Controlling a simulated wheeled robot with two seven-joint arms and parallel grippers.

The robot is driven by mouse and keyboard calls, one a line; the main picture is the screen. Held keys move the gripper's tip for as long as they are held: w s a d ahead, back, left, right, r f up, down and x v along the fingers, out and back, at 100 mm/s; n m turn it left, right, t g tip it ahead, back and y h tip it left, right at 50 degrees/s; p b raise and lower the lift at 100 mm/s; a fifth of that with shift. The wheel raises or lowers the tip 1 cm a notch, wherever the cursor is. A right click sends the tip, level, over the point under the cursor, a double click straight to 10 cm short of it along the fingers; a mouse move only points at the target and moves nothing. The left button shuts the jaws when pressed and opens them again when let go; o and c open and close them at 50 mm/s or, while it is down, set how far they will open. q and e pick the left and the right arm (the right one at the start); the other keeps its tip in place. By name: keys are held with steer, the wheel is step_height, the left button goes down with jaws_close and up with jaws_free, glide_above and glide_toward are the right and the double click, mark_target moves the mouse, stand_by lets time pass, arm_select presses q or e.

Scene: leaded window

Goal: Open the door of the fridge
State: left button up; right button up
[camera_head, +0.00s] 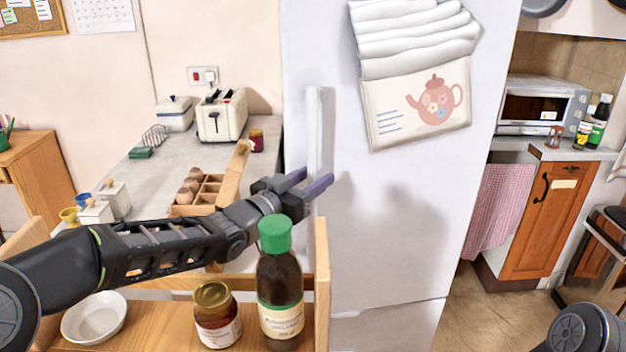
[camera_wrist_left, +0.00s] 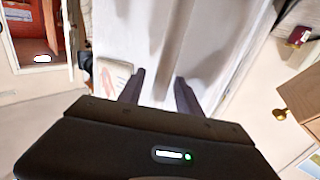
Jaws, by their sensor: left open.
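The white fridge (camera_head: 420,210) stands in the middle of the head view with its door shut. A long vertical white handle (camera_head: 314,125) runs along the door's left edge. My left gripper (camera_head: 312,181) is open at the lower part of this handle. One finger shows on each side of the handle's line, but I cannot tell if the handle lies between them or touches them. In the left wrist view the open fingers (camera_wrist_left: 160,92) point at the white fridge front (camera_wrist_left: 125,35). My right gripper is out of view; only part of my right arm shows at bottom right.
A dark bottle with a green cap (camera_head: 281,290) and a jar (camera_head: 216,315) stand on a wooden shelf just below my left forearm. An egg tray (camera_head: 205,190) and a toaster (camera_head: 222,118) sit on the counter at left. Open floor (camera_head: 480,310) lies right of the fridge.

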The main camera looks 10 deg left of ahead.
mark_target(309, 136)
arm_select(q)
step_height(309, 136, up, 10)
steer(key=shift+f+p, duration=0.15)
steer(key=shift+p, duration=0.85)
steer(key=shift+c, duration=0.5)
